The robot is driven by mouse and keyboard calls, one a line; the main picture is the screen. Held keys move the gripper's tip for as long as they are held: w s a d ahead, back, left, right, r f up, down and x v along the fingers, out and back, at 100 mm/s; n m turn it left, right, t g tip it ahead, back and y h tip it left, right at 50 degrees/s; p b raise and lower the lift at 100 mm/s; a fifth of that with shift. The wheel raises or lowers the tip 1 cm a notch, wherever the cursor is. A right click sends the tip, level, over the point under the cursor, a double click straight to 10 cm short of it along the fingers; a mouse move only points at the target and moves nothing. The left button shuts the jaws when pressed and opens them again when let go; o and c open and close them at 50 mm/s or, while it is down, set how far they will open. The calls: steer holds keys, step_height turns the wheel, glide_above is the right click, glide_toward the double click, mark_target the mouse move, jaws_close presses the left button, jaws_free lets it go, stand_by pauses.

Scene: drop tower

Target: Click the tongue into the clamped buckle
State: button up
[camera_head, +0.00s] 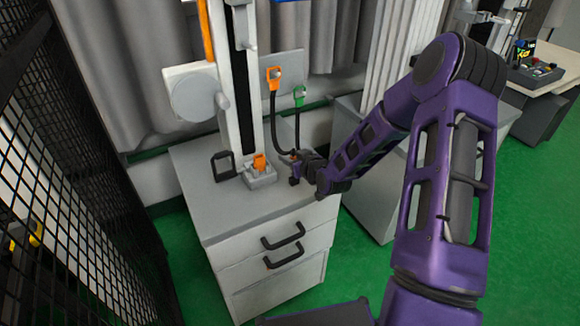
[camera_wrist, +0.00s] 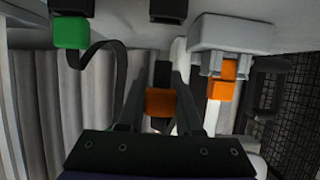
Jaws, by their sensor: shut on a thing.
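My gripper (camera_head: 296,172) is low over the cabinet top, right of the clamped buckle. In the wrist view my gripper (camera_wrist: 160,92) is shut on an orange block (camera_wrist: 160,102), which looks like the tongue; a dark part shows above it. The buckle (camera_head: 259,161) is orange and sits in a grey clamp base (camera_head: 262,178) at the foot of the tower. In the wrist view, which is upside down, the buckle (camera_wrist: 221,90) is right of the fingers, apart from the held tongue.
A green block (camera_wrist: 72,32) with a black strap sits in a black holder at upper left of the wrist view. Orange (camera_head: 273,76) and green (camera_head: 299,96) anchors with straps hang behind. A black frame (camera_head: 223,166) stands left of the buckle. The cabinet front (camera_head: 235,222) is clear.

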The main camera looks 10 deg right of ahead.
step_height(320, 180, up, 2)
steer(key=shift+r+b, duration=0.15)
steer(key=shift+b, duration=0.8)
steer(key=shift+a+r, duration=0.15)
steer(key=w+a+r, duration=0.3)
steer(key=a+r, duration=0.3)
steer(key=a, duration=0.4)
steer(key=shift+s+d+f, duration=0.1)
steer(key=shift+d+f, duration=0.05)
steer(key=shift+f, duration=1.4)
steer(key=shift+s+d+f, duration=0.1)
steer(key=shift+f, duration=1.4)
steer(key=shift+f, duration=0.2)
